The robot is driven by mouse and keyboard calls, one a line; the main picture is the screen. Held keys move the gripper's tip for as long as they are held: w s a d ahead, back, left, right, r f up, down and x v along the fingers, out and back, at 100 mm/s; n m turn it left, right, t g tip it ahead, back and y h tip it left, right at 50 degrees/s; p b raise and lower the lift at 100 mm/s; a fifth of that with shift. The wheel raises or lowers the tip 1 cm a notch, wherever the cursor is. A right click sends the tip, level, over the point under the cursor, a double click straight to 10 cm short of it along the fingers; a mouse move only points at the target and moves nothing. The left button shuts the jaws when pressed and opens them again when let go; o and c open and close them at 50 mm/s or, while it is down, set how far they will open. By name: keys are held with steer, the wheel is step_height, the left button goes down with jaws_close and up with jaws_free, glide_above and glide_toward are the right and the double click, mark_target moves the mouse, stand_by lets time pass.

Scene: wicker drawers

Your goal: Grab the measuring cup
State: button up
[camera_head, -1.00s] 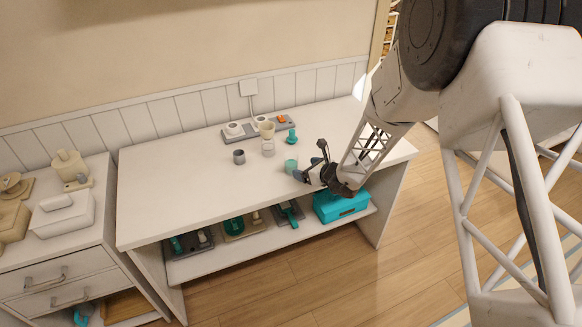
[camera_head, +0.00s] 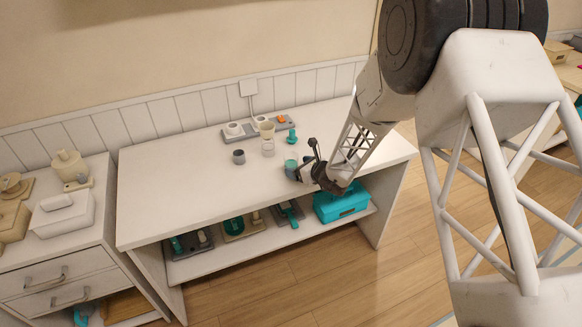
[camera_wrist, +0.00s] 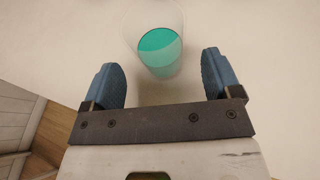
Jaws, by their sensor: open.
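A clear cup with teal in it (camera_wrist: 159,48), which looks like the measuring cup, stands on the white tabletop. In the head view it is a small teal cup (camera_head: 291,164) near the table's front right, just beyond my gripper (camera_head: 300,172). In the wrist view my gripper (camera_wrist: 162,72) is open, with one blue pad to the left of the cup and one to the right. The cup lies ahead, its near end about level with the fingertips. No contact shows. Nothing is held.
A dark grey cup (camera_head: 239,157), a clear glass (camera_head: 268,149) and a beige cup (camera_head: 266,129) stand farther back. A teal item (camera_head: 291,136) is near the grey tray (camera_head: 277,127). The tabletop's left half is clear. A teal box (camera_head: 340,206) sits on the shelf below.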

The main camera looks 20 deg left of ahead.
mark_target(296, 165)
steer(key=shift+x, duration=1.8)
steer(key=c, duration=1.1)
steer(key=shift+o, duration=0.2)
steer(key=shift+r, duration=0.4)
steer(key=shift+r, duration=1.3)
steer(key=shift+s+r, duration=0.15)
steer(key=s+d+r, duration=0.1)
steer(key=s+d, duration=0.7)
steer(key=s, duration=0.4)
steer(key=shift+s+d+r, duration=0.2)
steer(key=shift+s+d, duration=0.15)
steer(key=shift+s, duration=0.05)
steer(key=shift+s, duration=0.1)
